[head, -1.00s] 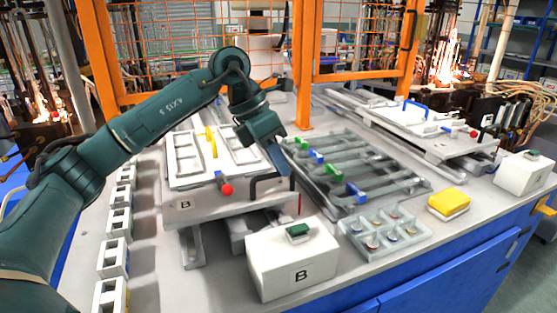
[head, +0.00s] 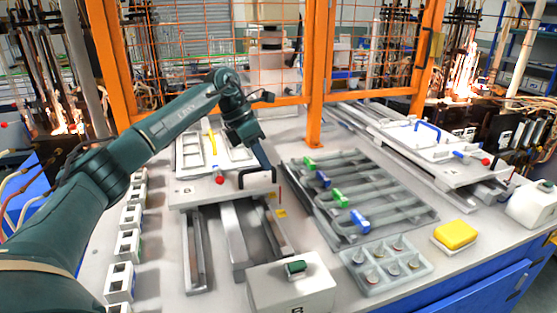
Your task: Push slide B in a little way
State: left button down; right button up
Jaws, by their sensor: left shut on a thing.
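Slide B (head: 203,192) is a white carriage with a small "B" on its front panel, a red knob (head: 219,180) and a black bar handle (head: 246,177). It sits on metal rails (head: 233,240), and a long stretch of them is bare in front of it. My left gripper (head: 268,168) reaches down from above to the right part of the handle and is shut on it. The fingertips partly cover that end of the handle. My right gripper is not in view.
A white box (head: 290,290) with a green button stands before the rails. A rack of tubes (head: 385,190) with coloured clips lies right of the slide. White blocks (head: 128,245) line the left. Orange guard posts (head: 318,75) stand behind. A yellow sponge (head: 455,235) lies at right.

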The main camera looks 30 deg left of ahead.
pick_arm(q)
jog(key=c, duration=1.5)
grip_release()
jog(key=shift+d, duration=0.1)
jog(key=shift+r, duration=0.15)
jog(key=v, duration=1.3)
jog(key=shift+s, duration=0.1)
